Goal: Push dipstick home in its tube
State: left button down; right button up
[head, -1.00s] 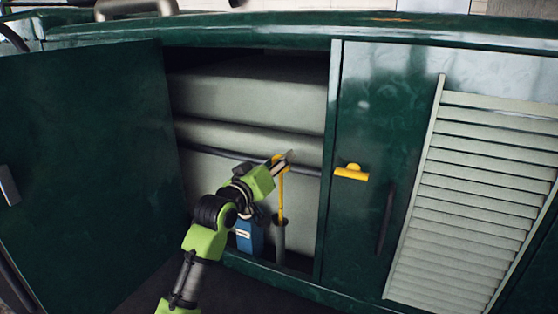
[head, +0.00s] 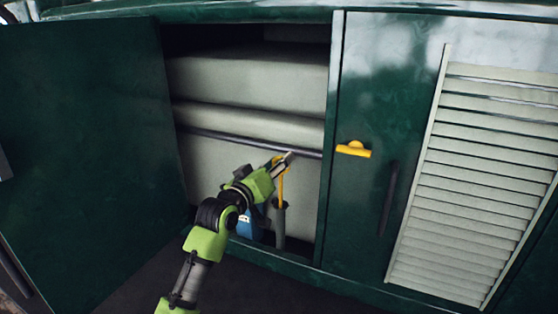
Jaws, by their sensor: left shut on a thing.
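The yellow dipstick (head: 281,188) shows in the head view inside the open cabinet, upright, with its lower end at the mouth of the grey tube (head: 279,226). My left gripper (head: 284,163) is shut on the dipstick at its top, and the fingers partly hide the handle. A short yellow length of the dipstick shows between the gripper and the tube. How far it reaches inside the tube is hidden. My right gripper is not in view.
The green door (head: 85,140) stands open on the left. A dark horizontal pipe (head: 225,138) crosses behind my gripper. A blue container (head: 250,224) stands left of the tube. A yellow handle (head: 353,149) sits on the closed panel at right, beside a louvred vent (head: 480,170).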

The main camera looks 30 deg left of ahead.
pick_arm(q)
notch_tip(320, 180, down, 10)
jog(key=b, duration=0.5)
jog(key=shift+b, duration=0.3)
dwell(0.5)
jog(key=c, duration=0.9)
grip_release()
jog(key=shift+r, duration=0.15)
jog(key=shift+r+p, duration=2.95)
jog(key=shift+p, duration=0.2)
jog(key=shift+f, duration=0.1)
